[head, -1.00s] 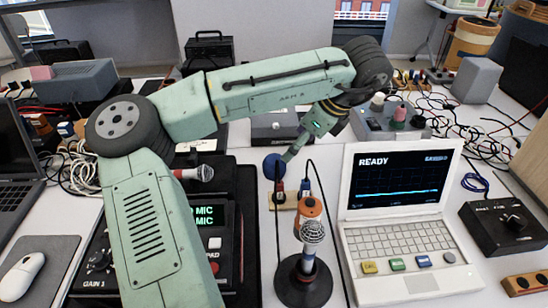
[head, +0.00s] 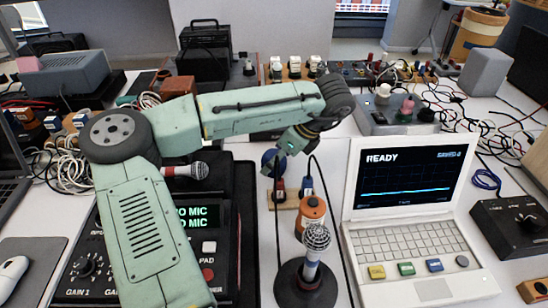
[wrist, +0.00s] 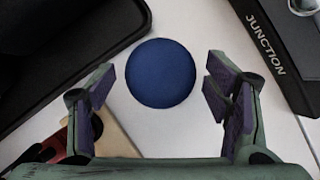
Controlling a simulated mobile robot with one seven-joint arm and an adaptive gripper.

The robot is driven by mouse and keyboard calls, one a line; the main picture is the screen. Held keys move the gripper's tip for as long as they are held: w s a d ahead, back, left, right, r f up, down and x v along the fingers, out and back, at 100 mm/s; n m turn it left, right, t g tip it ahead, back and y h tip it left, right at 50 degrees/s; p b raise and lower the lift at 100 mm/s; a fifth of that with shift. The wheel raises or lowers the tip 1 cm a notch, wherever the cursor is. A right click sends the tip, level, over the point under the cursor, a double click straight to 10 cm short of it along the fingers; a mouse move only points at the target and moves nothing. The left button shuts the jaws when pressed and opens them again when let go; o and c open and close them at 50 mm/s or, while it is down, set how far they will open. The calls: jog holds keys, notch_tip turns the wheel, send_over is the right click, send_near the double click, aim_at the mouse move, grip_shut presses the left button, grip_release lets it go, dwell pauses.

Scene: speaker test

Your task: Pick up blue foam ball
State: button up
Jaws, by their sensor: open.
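The blue foam ball (wrist: 160,73) rests on the white table in the wrist view, a little ahead of the fingertips and roughly centred between them. It also shows in the head view (head: 270,160), partly hidden behind my gripper. My gripper (wrist: 164,85) is open and empty, with its purple-padded fingers apart on either side of the near edge of the ball. I cannot tell whether either finger touches it. In the head view my gripper (head: 284,160) points down beside the ball.
A microphone on a round stand (head: 315,240) and an orange spool (head: 311,212) stand in front. A wooden block with plugs (head: 285,200) sits close to the ball. A black audio unit (head: 225,262) is left, a white laptop (head: 410,245) right. A grey junction box (head: 392,118) lies behind.

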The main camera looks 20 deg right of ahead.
jog(key=shift+x, duration=0.9)
jog(key=c, duration=0.9)
jog(key=shift+r, duration=0.1)
